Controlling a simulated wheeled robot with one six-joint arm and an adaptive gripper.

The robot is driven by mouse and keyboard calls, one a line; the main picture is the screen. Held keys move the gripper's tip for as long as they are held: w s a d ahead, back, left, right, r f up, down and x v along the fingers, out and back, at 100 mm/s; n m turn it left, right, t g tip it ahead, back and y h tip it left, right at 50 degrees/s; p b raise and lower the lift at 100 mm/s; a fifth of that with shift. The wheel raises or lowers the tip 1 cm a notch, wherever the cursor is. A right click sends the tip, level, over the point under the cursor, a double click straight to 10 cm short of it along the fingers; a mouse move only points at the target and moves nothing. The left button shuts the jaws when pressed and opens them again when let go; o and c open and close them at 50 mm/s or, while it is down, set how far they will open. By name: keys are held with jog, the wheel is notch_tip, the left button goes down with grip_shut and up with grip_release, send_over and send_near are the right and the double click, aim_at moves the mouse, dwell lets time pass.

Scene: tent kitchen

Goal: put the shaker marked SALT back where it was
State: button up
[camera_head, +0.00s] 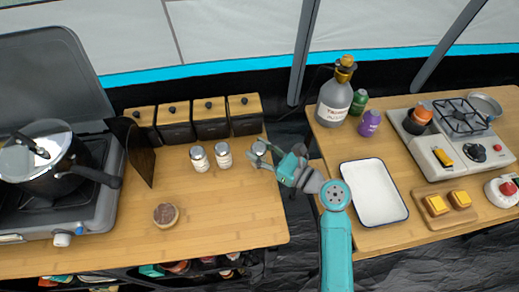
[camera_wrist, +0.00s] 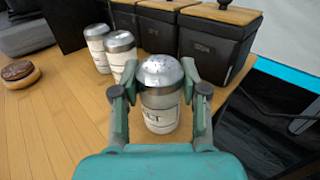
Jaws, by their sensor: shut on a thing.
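My gripper (camera_head: 265,152) is shut on a shaker (camera_head: 258,148) near the right edge of the left table. In the wrist view the shaker (camera_wrist: 161,98) stands upright between the fingers of my gripper (camera_wrist: 161,92), with a domed silver top and a pale label. Only the end of the label's word shows, seemingly "LT"; the rest is hidden. I cannot tell whether its base touches the table. Two similar shakers, a left one (camera_head: 199,158) and a right one (camera_head: 223,155), stand close together to its left. Their labels are too small to read.
Several dark canisters with wooden lids (camera_head: 209,118) line the table's back edge. A donut (camera_head: 166,214) lies on the left table (camera_head: 225,215), whose front middle is clear. A stove with a pot (camera_head: 48,160) is at left. A gap separates the right table, with its white tray (camera_head: 374,193).

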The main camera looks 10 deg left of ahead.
jog(key=o, duration=1.2)
jog(key=shift+f, duration=0.1)
jog(key=shift+d, duration=0.2)
jog(key=v, duration=1.1)
jog(key=shift+s+d, duration=0.2)
jog(key=shift+d, duration=0.05)
jog(key=shift+s, duration=0.1)
